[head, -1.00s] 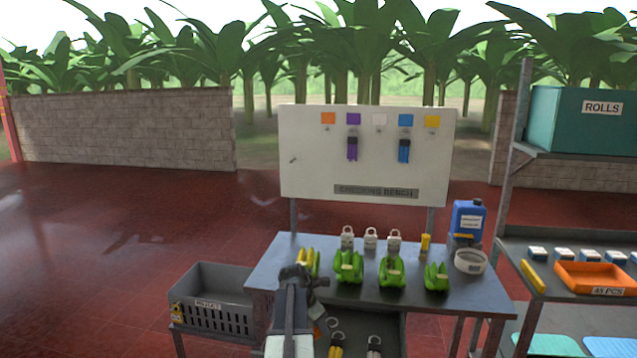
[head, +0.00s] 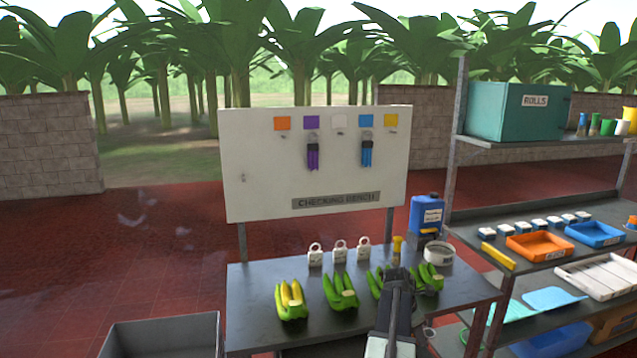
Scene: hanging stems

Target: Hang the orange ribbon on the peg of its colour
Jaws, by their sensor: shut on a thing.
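The white board (head: 250,195) stands behind the bench. Its orange square (head: 282,124) is at the upper left, with a small bare peg (head: 284,137) under it. Purple ribbons (head: 313,158) hang under the purple square and blue ribbons (head: 367,152) under the blue one. The pegs under the white and yellow squares are bare. My gripper (head: 398,276) is over the right part of the bench, below and right of the board, seen from behind. It is shut, and my arm hides what it holds. No orange ribbon shows clearly now.
The bench (head: 250,290) carries several green bunches (head: 341,292), white padlock-like weights (head: 340,252), a blue can (head: 427,214) and a tape roll (head: 438,253). A shelf rack (head: 455,150) stands at right. A grey crate (head: 160,335) is at lower left.

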